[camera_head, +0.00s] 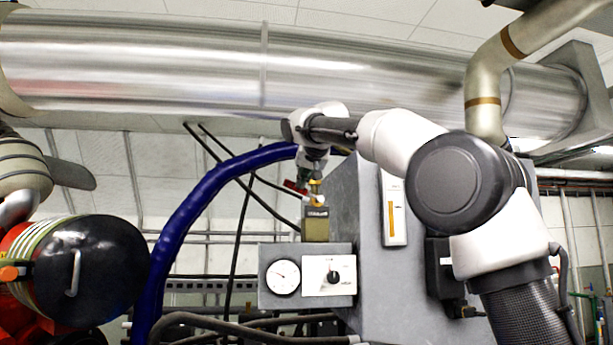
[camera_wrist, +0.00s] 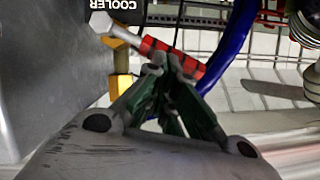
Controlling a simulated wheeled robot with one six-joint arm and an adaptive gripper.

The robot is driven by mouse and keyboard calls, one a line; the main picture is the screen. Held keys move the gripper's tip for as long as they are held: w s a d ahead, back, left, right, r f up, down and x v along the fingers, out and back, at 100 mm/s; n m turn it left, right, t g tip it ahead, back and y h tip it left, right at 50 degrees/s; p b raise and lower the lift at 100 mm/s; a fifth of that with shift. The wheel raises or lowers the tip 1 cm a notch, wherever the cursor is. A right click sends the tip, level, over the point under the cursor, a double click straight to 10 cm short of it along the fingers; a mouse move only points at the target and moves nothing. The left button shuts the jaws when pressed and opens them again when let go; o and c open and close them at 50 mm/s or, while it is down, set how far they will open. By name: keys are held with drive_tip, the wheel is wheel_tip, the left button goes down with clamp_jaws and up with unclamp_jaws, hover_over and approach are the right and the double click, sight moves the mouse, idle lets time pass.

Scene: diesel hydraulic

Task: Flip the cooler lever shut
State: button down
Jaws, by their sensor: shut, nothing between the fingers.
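The cooler lever has a red ribbed handle (camera_wrist: 172,58) and a silver-grey end on a brass valve (camera_wrist: 120,52). In the wrist view the handle slopes down to the right from the valve. My gripper (camera_wrist: 168,64) is shut, with its fingertips overlapping the middle of the handle; whether they touch it I cannot tell. A dark label reading COOLER (camera_wrist: 114,4) is upside down at the top edge. In the head view the red handle (camera_head: 294,187) shows small, just left of the brass valve (camera_head: 316,188), below my gripper (camera_head: 312,170), which is partly hidden there.
A grey cabinet (camera_head: 365,265) stands right of the valve. A gauge panel (camera_head: 307,290) is below it. A thick blue hose (camera_head: 190,215) curves past on the left, also behind the handle in the wrist view (camera_wrist: 232,45). A large metal pipe (camera_head: 250,70) runs overhead.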

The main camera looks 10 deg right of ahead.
drive_tip(key=shift+a+f+n+h, duration=0.7)
drive_tip(key=shift+f+n, duration=0.2)
drive_tip(key=shift+n, duration=0.1)
drive_tip(key=shift+f, duration=0.15)
idle(0.5)
